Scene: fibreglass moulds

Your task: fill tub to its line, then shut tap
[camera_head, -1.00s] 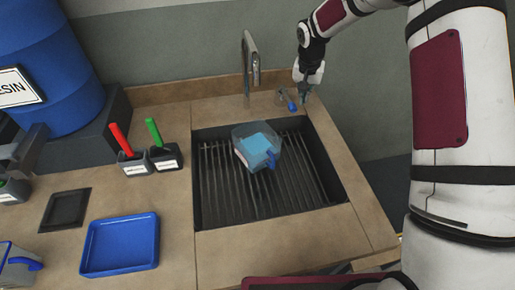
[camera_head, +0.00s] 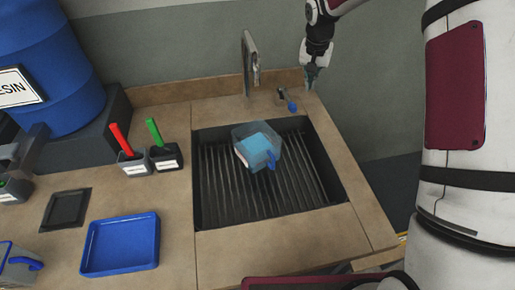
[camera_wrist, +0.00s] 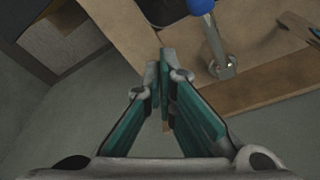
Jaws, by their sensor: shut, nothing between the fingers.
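The clear tub (camera_head: 256,147) with a blue handle stands on the slatted grate of the sink (camera_head: 215,190), below the metal spout (camera_head: 250,65). Light blue liquid shows inside it; I cannot make out its line. No stream shows between spout and tub. The tap lever with a blue end (camera_head: 287,101) sits on the counter behind the sink, right of the spout; its blue end also shows in the wrist view (camera_wrist: 201,5). My gripper (camera_head: 311,87) is shut and empty, above and right of the lever, apart from it. Its fingertips (camera_wrist: 164,62) meet in the wrist view.
A blue tray (camera_head: 120,244) lies on the counter at left. Holders with a red-handled tool (camera_head: 121,138) and a green-handled tool (camera_head: 155,133) stand behind it. A blue resin drum (camera_head: 50,70) stands at the back left. The counter right of the sink is clear.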

